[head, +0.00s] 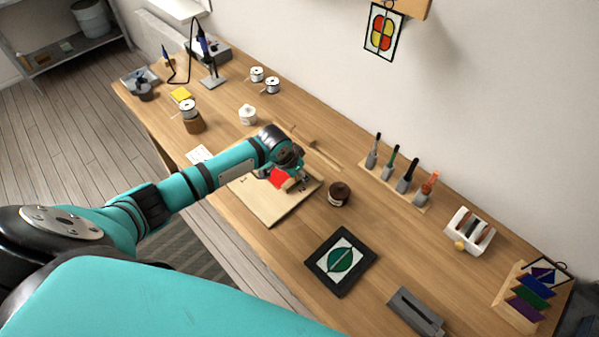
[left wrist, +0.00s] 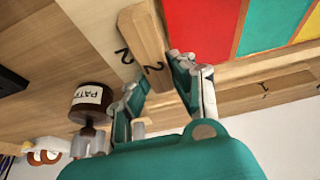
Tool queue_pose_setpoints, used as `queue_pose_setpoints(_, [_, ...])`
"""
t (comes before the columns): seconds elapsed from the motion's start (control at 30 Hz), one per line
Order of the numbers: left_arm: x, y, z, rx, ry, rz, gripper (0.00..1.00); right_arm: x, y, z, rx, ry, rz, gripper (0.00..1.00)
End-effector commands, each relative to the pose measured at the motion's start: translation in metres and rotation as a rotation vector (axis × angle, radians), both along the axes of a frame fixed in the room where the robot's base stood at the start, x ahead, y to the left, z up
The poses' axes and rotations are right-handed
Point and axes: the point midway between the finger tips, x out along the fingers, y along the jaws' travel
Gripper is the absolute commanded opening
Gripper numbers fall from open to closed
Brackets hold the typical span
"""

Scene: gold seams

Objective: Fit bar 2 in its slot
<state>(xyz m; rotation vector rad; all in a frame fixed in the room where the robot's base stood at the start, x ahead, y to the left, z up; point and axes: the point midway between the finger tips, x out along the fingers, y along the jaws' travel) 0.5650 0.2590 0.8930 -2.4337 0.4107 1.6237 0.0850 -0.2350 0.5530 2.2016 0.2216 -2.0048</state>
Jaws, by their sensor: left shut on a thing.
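In the left wrist view, bar 2 (left wrist: 145,35) is a pale wooden bar with a dark "2" on its end. My left gripper (left wrist: 152,75) is shut on that end. The bar lies close over the wooden work board (left wrist: 85,18), beside another "2" marked on the board. I cannot tell whether it is seated in its slot. Red, teal and yellow panels (left wrist: 200,25) lie right beside it. In the head view my left gripper (head: 288,172) is over the board (head: 270,208), and the arm hides part of it. My right gripper is not in view.
A brown jar (head: 339,194) stands just right of the board. A bar marked "1" (left wrist: 265,90) lies along the panels' edge. A black-framed green leaf panel (head: 340,260) lies front right. A tool rack (head: 395,186) stands by the wall. The table left of the jar is partly clear.

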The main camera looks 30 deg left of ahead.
Motion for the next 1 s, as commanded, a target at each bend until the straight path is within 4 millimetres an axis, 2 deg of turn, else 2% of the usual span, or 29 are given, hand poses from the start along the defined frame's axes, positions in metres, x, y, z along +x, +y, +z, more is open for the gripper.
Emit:
queue_pose_setpoints(0.03, [-0.0055, -0.0004, -0.0057, 0.001, 0.017, 0.000, 0.00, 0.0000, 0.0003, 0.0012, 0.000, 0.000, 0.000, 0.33])
queue_pose_setpoints(0.4, [-0.0059, 0.0000, -0.0071, 0.003, 0.017, 0.000, 0.00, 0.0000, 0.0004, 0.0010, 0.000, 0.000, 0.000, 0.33])
queue_pose_setpoints(0.43, [-0.0059, 0.0000, -0.0071, 0.003, 0.017, 0.000, 0.24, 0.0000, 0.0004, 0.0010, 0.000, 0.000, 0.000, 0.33])
queue_pose_setpoints(0.6, [-0.0058, 0.0004, -0.0069, 0.003, 0.017, 0.000, 0.47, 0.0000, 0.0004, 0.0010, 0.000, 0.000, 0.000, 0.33])
queue_pose_setpoints(0.63, [-0.0056, 0.0006, -0.0067, 0.003, 0.017, 0.000, 0.50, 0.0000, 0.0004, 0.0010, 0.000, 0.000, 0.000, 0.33])
queue_pose_setpoints(0.87, [-0.0037, 0.0010, -0.0045, 0.004, 0.011, 0.001, 0.52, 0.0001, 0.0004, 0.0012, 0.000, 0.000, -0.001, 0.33])
queue_pose_setpoints(1.0, [-0.0027, 0.0009, -0.0033, 0.002, 0.008, 0.001, 0.70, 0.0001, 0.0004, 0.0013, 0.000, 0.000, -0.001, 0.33])
